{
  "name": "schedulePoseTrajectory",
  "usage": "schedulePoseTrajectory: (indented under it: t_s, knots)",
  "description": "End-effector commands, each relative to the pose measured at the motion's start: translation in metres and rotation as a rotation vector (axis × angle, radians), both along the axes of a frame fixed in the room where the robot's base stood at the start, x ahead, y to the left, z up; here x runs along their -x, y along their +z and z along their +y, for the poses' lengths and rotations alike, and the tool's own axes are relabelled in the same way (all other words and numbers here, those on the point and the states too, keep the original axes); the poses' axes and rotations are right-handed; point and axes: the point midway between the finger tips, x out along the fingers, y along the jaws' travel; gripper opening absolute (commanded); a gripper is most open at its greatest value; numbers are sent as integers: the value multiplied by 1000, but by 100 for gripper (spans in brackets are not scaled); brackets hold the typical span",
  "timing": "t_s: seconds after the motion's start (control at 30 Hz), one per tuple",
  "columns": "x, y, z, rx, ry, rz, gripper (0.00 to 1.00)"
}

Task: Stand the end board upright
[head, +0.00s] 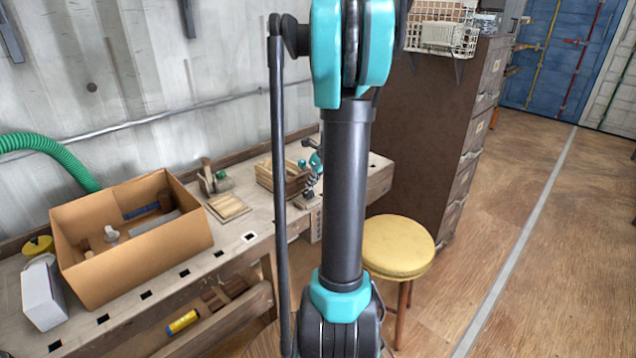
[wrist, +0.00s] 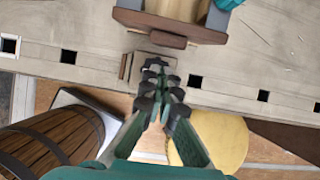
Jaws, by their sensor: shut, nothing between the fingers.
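My gripper (wrist: 160,72) is shut and empty over the front edge of the workbench (wrist: 80,40) in the wrist view. A small pale wooden piece with darker strips (wrist: 135,66) lies behind and beside the fingertips, which partly cover it. I cannot tell whether it is the end board, or whether the fingers touch it. A wooden crate-like piece with a brown front bar (wrist: 168,28) is just beyond it. In the head view my gripper (head: 312,188) is small, beside that wooden piece (head: 270,176).
A cardboard box (head: 140,255) with tools stands on the bench's left, beside a white box (head: 43,295). A hand plane (head: 212,180) stands behind the panel. A yellow stool (head: 398,245) and dark cabinet (head: 425,130) are right. A barrel (wrist: 50,140) is below. The right floor is clear.

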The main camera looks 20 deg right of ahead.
Motion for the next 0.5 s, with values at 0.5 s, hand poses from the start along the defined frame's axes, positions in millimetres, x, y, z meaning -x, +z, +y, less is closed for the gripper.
schedulePoseTrajectory:
  t_s: [0.5]
  knots:
    - [-17,4,6,1,0,1,0]
